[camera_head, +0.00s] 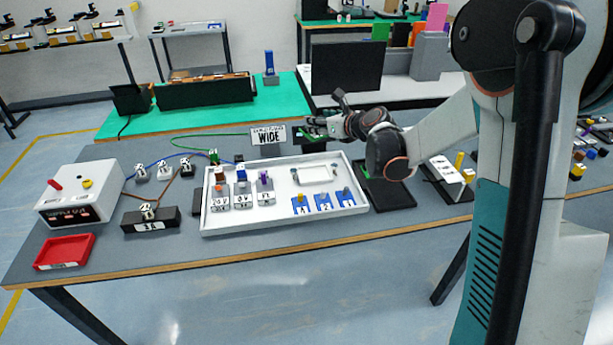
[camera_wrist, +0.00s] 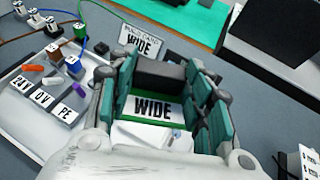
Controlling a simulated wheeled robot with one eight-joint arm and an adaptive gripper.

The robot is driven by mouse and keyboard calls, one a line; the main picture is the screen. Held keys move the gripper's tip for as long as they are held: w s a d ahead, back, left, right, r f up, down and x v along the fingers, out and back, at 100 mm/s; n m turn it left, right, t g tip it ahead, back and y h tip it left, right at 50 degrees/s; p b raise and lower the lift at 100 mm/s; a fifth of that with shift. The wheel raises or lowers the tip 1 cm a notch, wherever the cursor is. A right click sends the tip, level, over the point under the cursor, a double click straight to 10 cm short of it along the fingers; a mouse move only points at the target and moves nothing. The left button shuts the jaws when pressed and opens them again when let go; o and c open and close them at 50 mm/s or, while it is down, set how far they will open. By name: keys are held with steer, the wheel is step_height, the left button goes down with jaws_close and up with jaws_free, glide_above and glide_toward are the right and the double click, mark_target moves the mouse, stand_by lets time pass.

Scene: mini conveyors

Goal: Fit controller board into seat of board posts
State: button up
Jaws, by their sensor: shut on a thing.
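The controller board, a green-edged plate with a white WIDE label (camera_wrist: 153,108), sits between the teal finger pads of my gripper (camera_wrist: 160,104) in the wrist view. In the head view my gripper (camera_head: 318,126) is above the back edge of the white tray, with a bit of green board (camera_head: 308,142) showing below it. My gripper is shut on the board. A pale rectangular outline with grey corner pieces (camera_head: 316,175), which looks like the board posts' seat, lies in the tray, nearer the front than the gripper. The fingers partly hide the board's edges.
The white tray (camera_head: 235,225) also holds labelled terminal blocks (camera_head: 242,198) and blue pieces (camera_head: 322,201). A WIDE sign (camera_head: 268,135) stands behind it. A black tray (camera_head: 392,194) lies right. A power supply box (camera_head: 80,193) and red bin (camera_head: 64,252) are at left. Coloured wires cross the back.

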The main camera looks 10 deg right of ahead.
steer(key=shift+y, duration=0.3)
steer(key=w, duration=0.5)
steer(key=shift+a+f, duration=0.1)
steer(key=shift+f, duration=0.05)
steer(key=shift+f+b, duration=3.7)
steer(key=shift+f, duration=6.05)
steer(key=shift+f, duration=0.15)
steer(key=o, duration=1.1)
